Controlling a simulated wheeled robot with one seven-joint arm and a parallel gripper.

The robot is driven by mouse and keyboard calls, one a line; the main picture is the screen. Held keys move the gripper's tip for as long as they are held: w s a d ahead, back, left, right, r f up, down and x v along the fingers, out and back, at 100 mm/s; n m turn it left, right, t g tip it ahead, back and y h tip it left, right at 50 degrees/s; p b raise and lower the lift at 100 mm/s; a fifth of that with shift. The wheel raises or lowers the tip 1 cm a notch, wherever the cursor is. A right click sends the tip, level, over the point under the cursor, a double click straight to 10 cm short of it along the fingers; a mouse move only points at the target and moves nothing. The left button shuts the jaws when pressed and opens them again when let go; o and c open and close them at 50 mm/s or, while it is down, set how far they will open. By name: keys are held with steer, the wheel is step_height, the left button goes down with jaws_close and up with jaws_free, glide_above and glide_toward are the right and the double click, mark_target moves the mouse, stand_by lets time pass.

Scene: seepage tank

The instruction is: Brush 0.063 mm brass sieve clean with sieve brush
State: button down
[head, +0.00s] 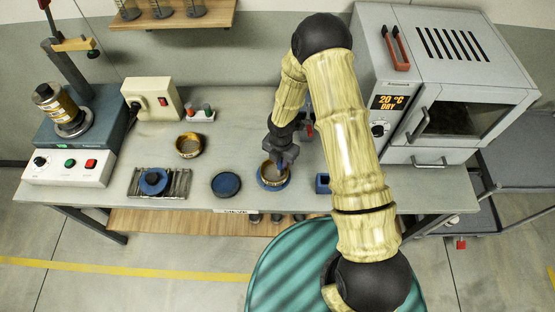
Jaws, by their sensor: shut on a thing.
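A brass sieve (266,178) sits on a round blue base near the front edge of the bench, right of the middle. Another brass sieve (190,145) stands farther back to the left. Their mesh labels are too small to read. My gripper (285,160) points down over the right-hand sieve, at the rear right of its opening. It is shut on what appears to be the sieve brush, which is mostly hidden by the fingers. I cannot tell whether the bristles touch the mesh.
A blue disc (226,184) lies left of the sieve, and a small blue block (322,183) stands right. A metal rack (178,184) holds a blue round piece. A sieve shaker (68,167) stands far left, an oven (440,90) at right. A teal-striped round surface (285,262) is in front.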

steer(key=shift+a, duration=0.15)
steer(key=shift+w+a, duration=0.15)
steer(key=shift+a, duration=0.95)
steer(key=shift+a, duration=0.1)
steer(key=shift+w+a, duration=0.15)
steer(key=shift+a, duration=0.9)
steer(key=shift+d, duration=0.1)
steer(key=shift+s+d, duration=0.2)
steer(key=shift+d, duration=0.95)
steer(key=shift+d, duration=0.1)
steer(key=shift+s+d, duration=0.1)
steer(key=shift+d, duration=0.95)
steer(key=shift+a, duration=0.15)
